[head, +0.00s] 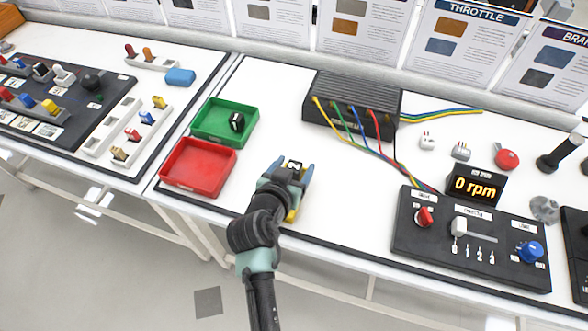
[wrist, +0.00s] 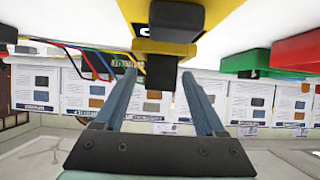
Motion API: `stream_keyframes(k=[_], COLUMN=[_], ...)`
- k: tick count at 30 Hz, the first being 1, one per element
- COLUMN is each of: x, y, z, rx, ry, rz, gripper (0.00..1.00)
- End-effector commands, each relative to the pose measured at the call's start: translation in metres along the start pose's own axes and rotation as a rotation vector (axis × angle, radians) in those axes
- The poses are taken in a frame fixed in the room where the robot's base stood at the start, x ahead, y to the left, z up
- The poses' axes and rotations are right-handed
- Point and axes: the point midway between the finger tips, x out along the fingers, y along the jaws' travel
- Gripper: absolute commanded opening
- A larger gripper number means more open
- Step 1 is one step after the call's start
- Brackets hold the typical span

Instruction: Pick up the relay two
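A yellow holder (head: 291,215) stands near the front edge of the bench, partly hidden by my arm; its yellow body (wrist: 135,10) fills the top of the wrist view. A small black block with a pale label (head: 294,165), possibly relay two, shows at my gripper; a black block (wrist: 160,72) is also in the wrist view below the yellow body. My gripper (wrist: 160,78) is open, one finger on each side of this block, with gaps visible. Another black block with a white mark (head: 237,121) lies in the green tray (head: 210,136). I cannot read either label.
A red tray (head: 180,182) sits left of my gripper. A black box (head: 340,120) with coloured wires stands behind it. A control panel (head: 450,265) and rpm display (head: 475,188) are on the right. White bench is clear between gripper and panel.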

Motion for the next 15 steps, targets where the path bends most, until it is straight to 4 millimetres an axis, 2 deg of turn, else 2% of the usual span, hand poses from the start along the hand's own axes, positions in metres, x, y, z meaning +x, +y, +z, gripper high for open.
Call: stream_keyframes(k=[1, 11, 15], x=[-0.0002, -0.0004, -0.0005], y=[0.0000, 0.0000, -0.0001], z=[0.0001, 0.0002, -0.0001], rx=[0.000, -0.001, 0.000], ry=[0.000, 0.000, 0.001], rz=[0.000, 0.000, 0.000], gripper=[0.61, 0.01, 0.00])
